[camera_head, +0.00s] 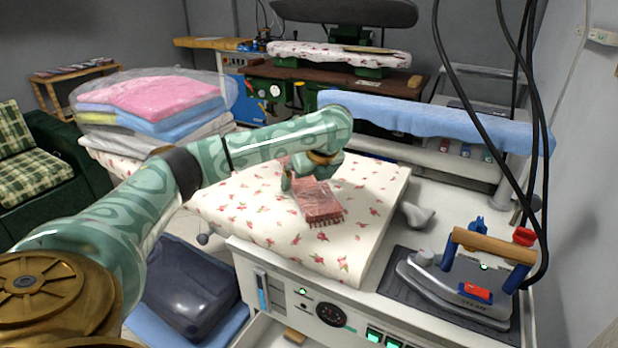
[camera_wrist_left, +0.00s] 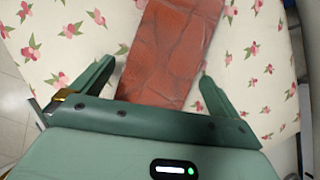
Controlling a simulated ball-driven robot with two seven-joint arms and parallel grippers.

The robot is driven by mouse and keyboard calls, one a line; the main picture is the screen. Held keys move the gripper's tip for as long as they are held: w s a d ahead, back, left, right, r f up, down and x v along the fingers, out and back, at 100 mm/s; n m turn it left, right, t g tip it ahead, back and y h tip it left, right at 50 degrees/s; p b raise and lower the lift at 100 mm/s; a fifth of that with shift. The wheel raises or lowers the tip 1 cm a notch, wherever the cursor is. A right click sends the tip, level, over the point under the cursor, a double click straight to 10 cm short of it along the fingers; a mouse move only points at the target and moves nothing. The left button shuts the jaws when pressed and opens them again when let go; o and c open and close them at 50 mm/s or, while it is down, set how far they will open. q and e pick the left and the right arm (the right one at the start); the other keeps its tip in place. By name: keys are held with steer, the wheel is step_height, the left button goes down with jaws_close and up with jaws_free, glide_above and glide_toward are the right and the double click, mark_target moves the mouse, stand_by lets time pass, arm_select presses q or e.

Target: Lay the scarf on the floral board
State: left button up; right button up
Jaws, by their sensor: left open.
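The reddish-brown scarf (camera_head: 320,202) lies on the floral board (camera_head: 262,210), its fringed end toward the board's front edge. In the left wrist view the scarf (camera_wrist_left: 172,45) runs away from my gripper over the floral cloth (camera_wrist_left: 75,45). My left gripper (camera_head: 300,188) is low over the far part of the scarf and hides some of it. In the left wrist view its fingers (camera_wrist_left: 155,85) are spread on either side of the scarf and do not pinch it. My right gripper is in neither view.
A steam iron (camera_head: 460,290) rests on a dark pad right of the board, with hanging cables above. A blue padded sleeve board (camera_head: 430,118) stands behind. Bagged folded linens (camera_head: 150,100) are at the back left. A dark blue case (camera_head: 185,285) is below the front left.

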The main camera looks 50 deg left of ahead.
arm_select(q)
steer(key=p+v, duration=0.9)
steer(key=v, duration=0.3)
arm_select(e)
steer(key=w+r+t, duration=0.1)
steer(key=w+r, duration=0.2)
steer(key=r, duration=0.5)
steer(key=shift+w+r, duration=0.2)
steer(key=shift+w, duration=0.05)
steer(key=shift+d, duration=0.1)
